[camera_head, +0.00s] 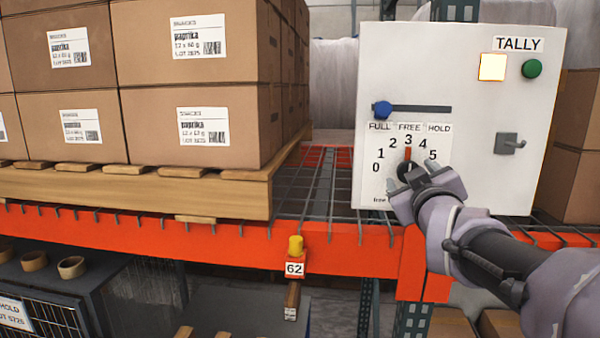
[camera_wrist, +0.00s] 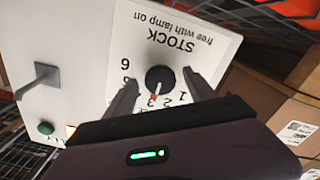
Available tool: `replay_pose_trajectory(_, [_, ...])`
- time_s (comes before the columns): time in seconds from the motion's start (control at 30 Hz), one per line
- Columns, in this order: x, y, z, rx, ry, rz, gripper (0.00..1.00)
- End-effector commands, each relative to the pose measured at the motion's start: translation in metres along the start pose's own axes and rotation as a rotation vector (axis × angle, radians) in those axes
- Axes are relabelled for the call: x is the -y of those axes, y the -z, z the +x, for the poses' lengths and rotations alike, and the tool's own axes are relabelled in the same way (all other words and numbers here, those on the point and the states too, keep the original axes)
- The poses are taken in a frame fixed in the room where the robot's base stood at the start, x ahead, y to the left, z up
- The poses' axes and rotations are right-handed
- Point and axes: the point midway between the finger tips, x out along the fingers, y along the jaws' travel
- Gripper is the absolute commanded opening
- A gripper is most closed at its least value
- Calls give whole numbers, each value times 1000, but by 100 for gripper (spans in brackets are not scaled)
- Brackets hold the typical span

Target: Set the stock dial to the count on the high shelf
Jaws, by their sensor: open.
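The stock dial is a black knob with a red pointer (camera_head: 408,153) on the lower face of a white box (camera_head: 460,95) marked TALLY. Its pointer stands at 3. The wrist view shows the dial (camera_wrist: 160,78) upside down, under the words "STOCK, free with lamp on". My gripper (camera_head: 407,182) is open, with one finger on each side of the knob; touching or not, I cannot tell. Cartons labelled paprika (camera_head: 190,45) are stacked on a wooden pallet (camera_head: 160,190) on the orange-beamed shelf; the rear ones are partly hidden.
On the box, a square lamp (camera_head: 492,67) is lit beside a green button (camera_head: 532,68). A blue slider knob (camera_head: 382,109) sits at the FULL end. A grey lever (camera_head: 510,143) sticks out at right. A yellow knob (camera_head: 296,245) above tag 62 is on the beam.

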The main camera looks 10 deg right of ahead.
Motion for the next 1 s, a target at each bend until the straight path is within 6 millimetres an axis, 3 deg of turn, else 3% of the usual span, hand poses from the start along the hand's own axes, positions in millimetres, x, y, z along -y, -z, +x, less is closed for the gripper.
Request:
replay_pose_trajectory(0.17, [0,0,-14,-2,-1,0,64])
replay_pose_trajectory(0.5, [0,1,-122,-4,-4,-1,64])
replay_pose_trajectory(0.63, [-2,3,-154,-1,-2,-1,64])
replay_pose_trajectory(0.8, [-1,2,-172,1,-1,0,64])
replay_pose_trajectory(1.0, [0,0,-174,1,0,0,64])
